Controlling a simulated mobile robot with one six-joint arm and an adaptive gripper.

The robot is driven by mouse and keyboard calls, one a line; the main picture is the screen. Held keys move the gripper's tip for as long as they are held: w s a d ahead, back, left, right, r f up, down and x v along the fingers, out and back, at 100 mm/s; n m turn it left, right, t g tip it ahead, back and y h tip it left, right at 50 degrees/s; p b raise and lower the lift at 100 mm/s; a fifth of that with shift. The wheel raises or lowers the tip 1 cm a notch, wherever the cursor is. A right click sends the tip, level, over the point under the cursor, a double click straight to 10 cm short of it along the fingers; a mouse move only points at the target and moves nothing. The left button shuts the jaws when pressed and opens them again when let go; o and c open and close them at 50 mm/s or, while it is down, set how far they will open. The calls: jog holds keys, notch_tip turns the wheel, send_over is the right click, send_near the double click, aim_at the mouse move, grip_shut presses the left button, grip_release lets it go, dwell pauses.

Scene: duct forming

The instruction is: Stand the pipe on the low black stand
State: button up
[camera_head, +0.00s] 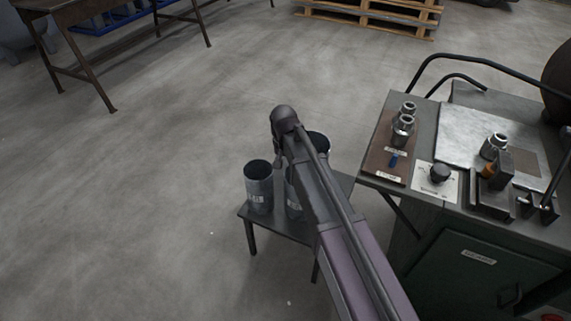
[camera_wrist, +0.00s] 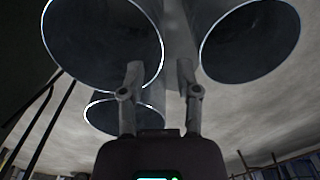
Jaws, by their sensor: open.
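The low black stand (camera_head: 275,224) has a flat dark top and thin legs, left of the workbench. Grey open-topped pipes stand upright on it: a left pipe (camera_head: 259,190), a middle pipe (camera_head: 293,198) and a right pipe (camera_head: 319,142). My arm hides much of the middle and right ones. In the wrist view three round dark openings show: upper left (camera_wrist: 100,42), upper right (camera_wrist: 250,42) and a smaller lower one (camera_wrist: 112,117). My gripper (camera_wrist: 160,68) is open among them, its fingers apart. I cannot tell whether it touches a pipe.
A workbench (camera_head: 470,215) with a green cabinet stands close on the right, with metal fittings, a black knob and a tube rail on it. A brown table (camera_head: 120,35) and a wooden pallet (camera_head: 370,15) are at the back. The floor on the left is clear.

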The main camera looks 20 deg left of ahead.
jog(key=shift+r+p, duration=2.55)
jog(key=shift+r, duration=0.35)
